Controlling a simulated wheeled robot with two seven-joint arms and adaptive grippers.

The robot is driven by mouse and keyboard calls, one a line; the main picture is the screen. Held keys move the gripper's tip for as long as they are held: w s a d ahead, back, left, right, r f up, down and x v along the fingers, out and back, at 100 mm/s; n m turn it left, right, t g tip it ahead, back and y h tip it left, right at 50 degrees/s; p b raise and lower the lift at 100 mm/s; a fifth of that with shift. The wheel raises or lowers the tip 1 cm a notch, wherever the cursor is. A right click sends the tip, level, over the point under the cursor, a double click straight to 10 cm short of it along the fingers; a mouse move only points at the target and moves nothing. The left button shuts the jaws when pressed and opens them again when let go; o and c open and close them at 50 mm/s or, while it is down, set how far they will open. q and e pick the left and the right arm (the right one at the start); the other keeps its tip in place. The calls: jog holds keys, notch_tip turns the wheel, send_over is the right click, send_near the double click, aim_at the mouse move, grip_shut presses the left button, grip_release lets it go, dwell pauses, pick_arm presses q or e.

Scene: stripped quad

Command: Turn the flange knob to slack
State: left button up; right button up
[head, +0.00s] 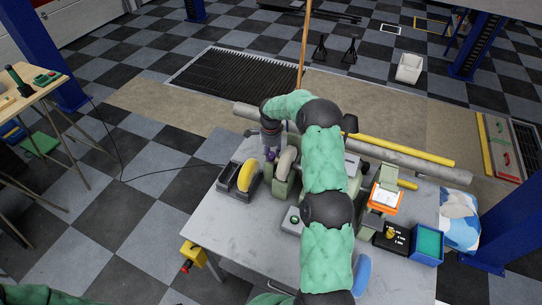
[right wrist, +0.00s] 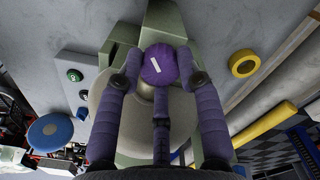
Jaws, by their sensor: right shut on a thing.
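The flange knob (right wrist: 158,66) is a round purple knob with a white bar mark, on the end of a green-grey machine (right wrist: 160,22). In the head view the knob (head: 271,155) shows small and partly covered. My right gripper (right wrist: 160,76) is shut on it, with purple-grey fingers on both sides and one finger below. In the head view my right gripper (head: 270,144) is at the machine's left end, under my green-sleeved arm. My left gripper is not in view.
A long grey pipe (head: 420,168) and a yellow bar (head: 410,151) run behind. A blue bin (head: 427,243) stands right.

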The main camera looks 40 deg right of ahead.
aim_at(271, 154)
jog(key=n+b, duration=0.1)
jog(key=n, duration=0.4)
jog(key=shift+a+n+b, duration=0.1)
jog(key=shift+n+b, duration=0.2)
jog(key=shift+b, duration=0.05)
jog(key=n, duration=0.4)
jog(key=shift+n+b, duration=0.35)
jog(key=shift+n, duration=0.35)
jog(key=o, duration=1.1)
jog(key=shift+o, duration=0.2)
notch_tip(271, 154, up, 12)
